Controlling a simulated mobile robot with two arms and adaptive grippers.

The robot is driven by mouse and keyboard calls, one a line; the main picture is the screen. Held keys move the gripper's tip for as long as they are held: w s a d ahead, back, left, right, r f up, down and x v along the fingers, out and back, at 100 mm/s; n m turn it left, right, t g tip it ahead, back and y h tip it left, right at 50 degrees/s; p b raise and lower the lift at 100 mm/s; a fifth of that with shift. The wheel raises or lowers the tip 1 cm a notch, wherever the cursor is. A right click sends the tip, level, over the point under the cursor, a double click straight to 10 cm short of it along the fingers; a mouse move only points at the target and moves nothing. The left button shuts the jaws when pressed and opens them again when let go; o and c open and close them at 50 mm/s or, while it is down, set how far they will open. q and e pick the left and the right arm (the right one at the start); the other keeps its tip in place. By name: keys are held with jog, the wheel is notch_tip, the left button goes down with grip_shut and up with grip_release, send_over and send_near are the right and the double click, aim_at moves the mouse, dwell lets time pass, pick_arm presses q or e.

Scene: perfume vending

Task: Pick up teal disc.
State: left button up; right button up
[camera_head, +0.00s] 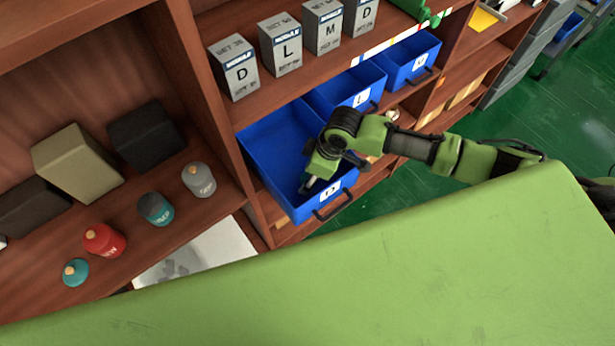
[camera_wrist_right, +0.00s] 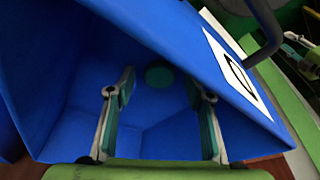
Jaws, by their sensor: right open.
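The teal disc (camera_wrist_right: 159,75) lies inside the blue bin in the right wrist view, a small dark teal round. It cannot be made out in the head view, where my arm and the bin wall block part of the inside. My right gripper (camera_wrist_right: 166,85) is open, with the disc showing between its two fingertips; it appears apart from both fingers. In the head view the right gripper (camera_head: 310,185) reaches down into the front blue bin (camera_head: 268,142).
The bin has a labelled front wall and a dark handle (camera_head: 333,205). More blue bins (camera_head: 345,90) stand beside it. Grey boxes (camera_head: 281,45) line the shelf above. Several bottles, such as a red one (camera_head: 103,240), stand on the left shelf.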

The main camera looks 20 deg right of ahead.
jog(key=c, duration=0.9)
jog(key=shift+r, duration=0.15)
